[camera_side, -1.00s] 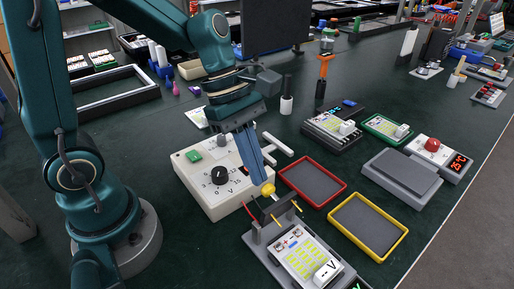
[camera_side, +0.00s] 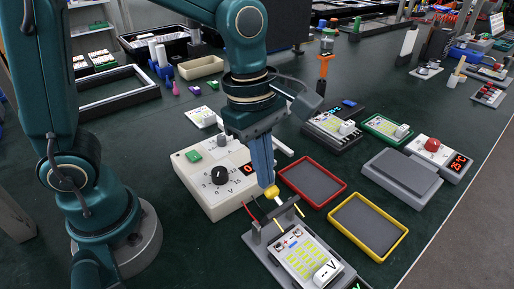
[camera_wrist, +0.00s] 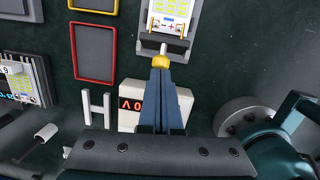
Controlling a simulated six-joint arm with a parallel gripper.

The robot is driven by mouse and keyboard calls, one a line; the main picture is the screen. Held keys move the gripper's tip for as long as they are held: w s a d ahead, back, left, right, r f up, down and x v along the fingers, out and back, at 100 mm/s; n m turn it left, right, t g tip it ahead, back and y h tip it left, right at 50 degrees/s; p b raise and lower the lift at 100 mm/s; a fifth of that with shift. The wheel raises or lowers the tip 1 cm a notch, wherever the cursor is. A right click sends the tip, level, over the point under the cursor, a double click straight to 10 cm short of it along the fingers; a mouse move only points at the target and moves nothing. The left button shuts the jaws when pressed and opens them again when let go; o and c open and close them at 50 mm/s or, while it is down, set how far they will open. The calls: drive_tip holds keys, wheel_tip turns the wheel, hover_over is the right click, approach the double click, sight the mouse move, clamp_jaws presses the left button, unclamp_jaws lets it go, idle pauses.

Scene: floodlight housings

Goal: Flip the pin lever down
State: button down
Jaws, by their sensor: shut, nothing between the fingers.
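The pin lever ends in a yellow knob (camera_side: 271,191) at the back end of a grey test fixture (camera_side: 256,240). The knob also shows in the wrist view (camera_wrist: 160,62). The lever stands raised, with gold-tipped pins (camera_side: 299,210) beside it above the panel. A white housing panel with yellow cells (camera_side: 303,254) lies in the fixture. My gripper (camera_side: 266,184) has its blue fingers together and empty. The fingertips are at the knob, on its side away from the panel, and seem to touch it. The fingers hide part of the lever's surroundings in the wrist view.
A white power supply box (camera_side: 207,188) with a black dial stands just behind and left of my gripper. A red-rimmed tray (camera_side: 320,201) and a yellow-rimmed tray (camera_side: 337,238) lie to the right. A grey block (camera_side: 402,178) sits farther right.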

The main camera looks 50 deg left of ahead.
sight(284, 207)
drive_tip(key=d+y, duration=0.2)
drive_tip(key=shift+d+r+y, duration=0.15)
drive_tip(key=shift+d+y, duration=0.1)
drive_tip(key=shift+y, duration=0.15)
drive_tip(key=shift+d, duration=1.3)
drive_tip(key=d, duration=0.1)
drive_tip(key=d+f, duration=0.1)
drive_tip(key=shift+d+f, duration=0.15)
drive_tip(key=shift+d, duration=0.15)
drive_tip(key=shift+r, duration=0.8)
drive_tip(key=shift+r, duration=0.1)
drive_tip(key=shift+s+d+r, duration=0.1)
drive_tip(key=shift+d+r, duration=0.05)
drive_tip(key=shift+r, duration=1.1)
drive_tip(key=shift+s+d+r, duration=0.1)
drive_tip(key=shift+d+r, duration=0.05)
drive_tip(key=shift+r, duration=1.05)
